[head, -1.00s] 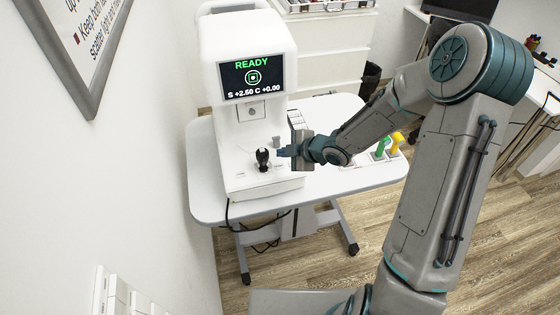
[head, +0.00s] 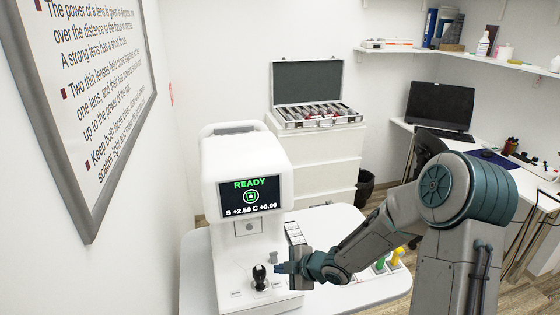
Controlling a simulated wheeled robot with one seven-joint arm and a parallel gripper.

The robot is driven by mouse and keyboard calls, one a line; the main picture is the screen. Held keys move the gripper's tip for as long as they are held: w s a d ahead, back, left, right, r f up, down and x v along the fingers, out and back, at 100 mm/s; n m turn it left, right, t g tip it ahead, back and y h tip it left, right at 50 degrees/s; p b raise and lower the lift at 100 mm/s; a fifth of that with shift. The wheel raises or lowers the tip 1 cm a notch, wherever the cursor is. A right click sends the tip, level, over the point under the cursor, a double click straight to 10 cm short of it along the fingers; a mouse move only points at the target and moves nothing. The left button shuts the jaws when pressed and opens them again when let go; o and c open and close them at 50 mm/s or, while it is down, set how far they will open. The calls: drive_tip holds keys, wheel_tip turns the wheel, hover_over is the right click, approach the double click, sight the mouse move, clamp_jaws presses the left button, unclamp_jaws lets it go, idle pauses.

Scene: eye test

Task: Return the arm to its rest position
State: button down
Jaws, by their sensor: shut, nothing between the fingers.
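My arm reaches in from the lower right, bent at a large teal-ringed joint. My gripper (head: 284,268) is at the front of a white eye-test machine (head: 240,170), just right of its black joystick (head: 259,276). The fingers are small and dark here; they look shut and empty. A small gap seems to lie between the fingertips and the joystick. The machine's screen (head: 250,196) reads READY, S +2.50 C +0.00. The machine stands on a white table (head: 350,299).
Green and yellow items (head: 396,257) stand on the table beyond my forearm. Behind are a white drawer cabinet (head: 318,160) with an open lens case (head: 318,113), and a desk with a monitor (head: 440,105). A framed poster (head: 95,90) hangs on the left wall.

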drive_tip(key=s+d+r+m+h, duration=0.4)
drive_tip(key=d+r+m+h, duration=0.1)
drive_tip(key=d+r+m, duration=0.15)
drive_tip(key=s+d+r+m+h, duration=0.4)
drive_tip(key=d+r+m+h, duration=0.15)
drive_tip(key=d, duration=0.25)
drive_tip(key=s+r+m+g+y, duration=0.1)
drive_tip(key=s+r+m, duration=0.2)
drive_tip(key=s, duration=0.5)
drive_tip(key=s+r+m+g+y, duration=0.1)
drive_tip(key=s+r+m, duration=0.3)
drive_tip(key=s, duration=0.5)
drive_tip(key=shift+m+g, duration=0.4)
drive_tip(key=shift+m, duration=0.6)
drive_tip(key=shift+d+r, duration=0.1)
